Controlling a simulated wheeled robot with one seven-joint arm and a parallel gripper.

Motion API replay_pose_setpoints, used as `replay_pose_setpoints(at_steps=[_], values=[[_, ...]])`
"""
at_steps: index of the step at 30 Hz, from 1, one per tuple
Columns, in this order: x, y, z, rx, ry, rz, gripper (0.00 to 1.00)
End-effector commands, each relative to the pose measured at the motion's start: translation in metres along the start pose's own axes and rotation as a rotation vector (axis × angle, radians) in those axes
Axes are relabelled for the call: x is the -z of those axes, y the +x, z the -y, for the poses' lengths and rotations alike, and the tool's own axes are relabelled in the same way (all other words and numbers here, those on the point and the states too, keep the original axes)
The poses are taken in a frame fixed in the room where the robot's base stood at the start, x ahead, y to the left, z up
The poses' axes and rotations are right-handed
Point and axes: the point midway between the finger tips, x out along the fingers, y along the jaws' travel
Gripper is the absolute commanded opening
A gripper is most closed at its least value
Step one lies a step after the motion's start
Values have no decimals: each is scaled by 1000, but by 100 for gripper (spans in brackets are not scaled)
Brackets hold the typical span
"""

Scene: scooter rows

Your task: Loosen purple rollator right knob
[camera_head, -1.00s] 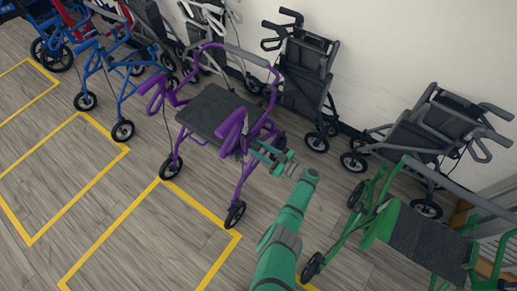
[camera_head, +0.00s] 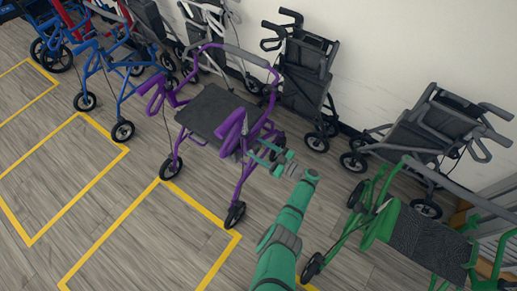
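The purple rollator (camera_head: 243,178) stands upright in the middle, with a dark seat (camera_head: 213,110) and purple handles. My green arm comes up from the bottom, and my gripper (camera_head: 255,150) is at the rollator's right side, just beside the right-hand frame tube below the purple handle (camera_head: 233,131). The fingers reach toward the tube. They look parted, but at this size I cannot tell whether anything is between them. The right knob cannot be made out; it is small or hidden by the gripper and frame.
A green rollator (camera_head: 384,222) stands close to the right of my arm. Dark folded rollators (camera_head: 304,80) and (camera_head: 420,130) line the wall behind. A blue rollator (camera_head: 125,95) is at left. Yellow-marked floor (camera_head: 130,225) in front is clear.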

Motion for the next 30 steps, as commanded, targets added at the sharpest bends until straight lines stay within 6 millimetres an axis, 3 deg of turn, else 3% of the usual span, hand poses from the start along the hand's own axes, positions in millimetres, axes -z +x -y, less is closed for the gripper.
replay_pose_setpoints(at_steps=[11,24,30], values=[[1,-6,-1,-1,-2,-1,53],[0,-82,-1,-3,-1,-1,53],[0,-103,-1,-2,-1,0,53]])
